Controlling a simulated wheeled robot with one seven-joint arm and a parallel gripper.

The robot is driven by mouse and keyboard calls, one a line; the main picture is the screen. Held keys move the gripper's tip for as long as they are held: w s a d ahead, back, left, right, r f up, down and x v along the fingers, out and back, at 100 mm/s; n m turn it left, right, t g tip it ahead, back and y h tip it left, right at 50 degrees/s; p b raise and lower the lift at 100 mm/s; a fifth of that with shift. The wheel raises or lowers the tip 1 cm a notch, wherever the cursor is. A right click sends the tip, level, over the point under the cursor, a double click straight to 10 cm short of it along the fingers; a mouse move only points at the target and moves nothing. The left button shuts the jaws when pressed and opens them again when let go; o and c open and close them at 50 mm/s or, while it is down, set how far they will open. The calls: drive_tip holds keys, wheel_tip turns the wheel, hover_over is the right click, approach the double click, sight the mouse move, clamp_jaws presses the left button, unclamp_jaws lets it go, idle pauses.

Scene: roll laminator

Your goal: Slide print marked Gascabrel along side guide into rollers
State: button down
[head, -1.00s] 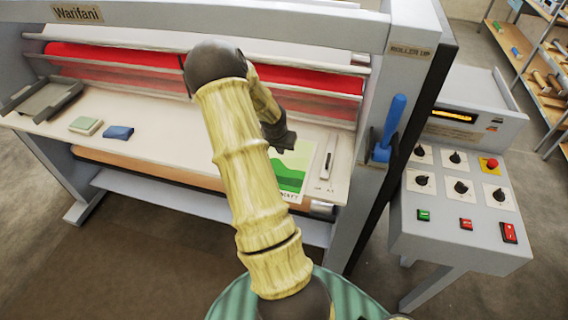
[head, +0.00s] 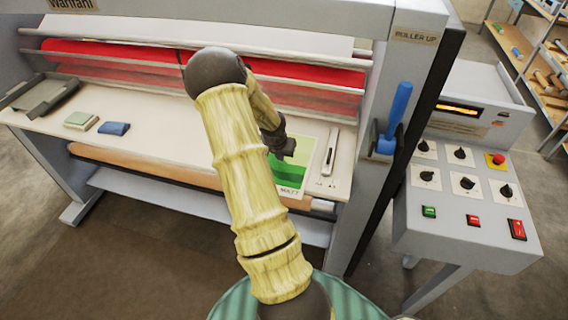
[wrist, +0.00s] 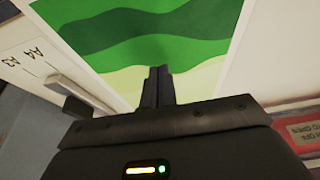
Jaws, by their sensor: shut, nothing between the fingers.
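The print (head: 291,181), with green hills and dark lettering on its near edge, lies on the feed table (head: 180,148) at the right. The lettering is too small to read surely; Gascabrel cannot be made out. The grey side guide (head: 330,150) stands right of the print; in the wrist view it is at the left (wrist: 72,92), by A3 and A4 marks. The red rollers (head: 312,97) lie behind the table. My gripper (head: 285,154) is shut and empty over the print. Its fingertips (wrist: 157,72) point at the green picture; contact cannot be told.
Two small pads, one pale green (head: 81,120) and one blue (head: 114,128), sit on the table at left. A grey tray (head: 45,95) is beyond them. A blue lever (head: 396,112) stands on the right frame, beside the control panel (head: 465,185).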

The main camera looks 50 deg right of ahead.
sight(291, 164)
drive_tip(key=shift+f+b, duration=0.7)
drive_tip(key=shift+s+f+b, duration=0.15)
drive_tip(key=shift+b, duration=0.2)
idle(1.2)
drive_tip(key=shift+s+d+b, duration=0.4)
drive_tip(key=shift+s+b, duration=0.3)
drive_tip(key=shift+s, duration=0.1)
drive_tip(key=shift+s+d+b, duration=0.4)
drive_tip(key=shift+s+b, duration=0.3)
drive_tip(key=shift+s, duration=0.2)
drive_tip(key=shift+d, duration=0.1)
drive_tip(key=shift+d, duration=0.1)
drive_tip(key=shift+r, duration=0.2)
